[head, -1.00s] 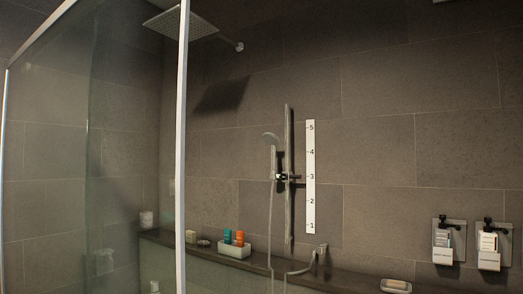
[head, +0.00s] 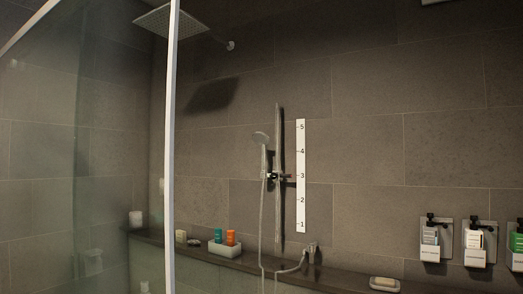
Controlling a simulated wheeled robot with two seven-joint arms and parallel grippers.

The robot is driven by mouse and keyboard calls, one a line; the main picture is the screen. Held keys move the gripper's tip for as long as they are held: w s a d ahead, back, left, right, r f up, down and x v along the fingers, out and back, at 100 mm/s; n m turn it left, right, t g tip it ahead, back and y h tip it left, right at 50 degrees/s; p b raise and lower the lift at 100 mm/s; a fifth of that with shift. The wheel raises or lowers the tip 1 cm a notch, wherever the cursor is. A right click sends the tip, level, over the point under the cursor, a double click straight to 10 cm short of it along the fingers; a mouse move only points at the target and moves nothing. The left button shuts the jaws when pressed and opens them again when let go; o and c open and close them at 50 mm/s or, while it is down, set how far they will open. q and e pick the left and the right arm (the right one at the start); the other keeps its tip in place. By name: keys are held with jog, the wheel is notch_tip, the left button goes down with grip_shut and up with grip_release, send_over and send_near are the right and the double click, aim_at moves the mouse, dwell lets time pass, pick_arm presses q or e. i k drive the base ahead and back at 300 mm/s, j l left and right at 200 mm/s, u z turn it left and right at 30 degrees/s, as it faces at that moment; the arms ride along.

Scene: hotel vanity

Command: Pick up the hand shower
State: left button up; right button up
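The hand shower (head: 262,150) hangs upright in its holder (head: 272,177) on a vertical slide bar (head: 279,215) on the grey tiled wall. Its round head is at the top left of the bar. Its hose (head: 262,225) hangs down from the handle, and another stretch of hose joins a wall outlet (head: 312,250) at the lower right. Neither of my grippers shows in the head view.
A glass panel with a white metal frame post (head: 169,150) stands at the left. A ledge (head: 345,276) runs below the bar, with a white box of bottles (head: 225,249) and a soap dish (head: 384,284). Dispensers (head: 430,243) hang at the right. A numbered strip (head: 301,195) is beside the bar.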

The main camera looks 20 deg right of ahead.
aim_at(262, 138)
jog(key=z, duration=0.45)
jog(key=k+j+z, duration=0.1)
jog(key=z, duration=0.85)
jog(key=k+z, duration=0.1)
jog(key=z, duration=0.35)
jog(key=i, duration=2.35)
jog(key=u, duration=1.7)
jog(key=i+j+z, duration=0.1)
jog(key=z, duration=0.25)
jog(key=i+j+z, duration=0.1)
jog(key=z, duration=0.2)
jog(key=j, duration=0.1)
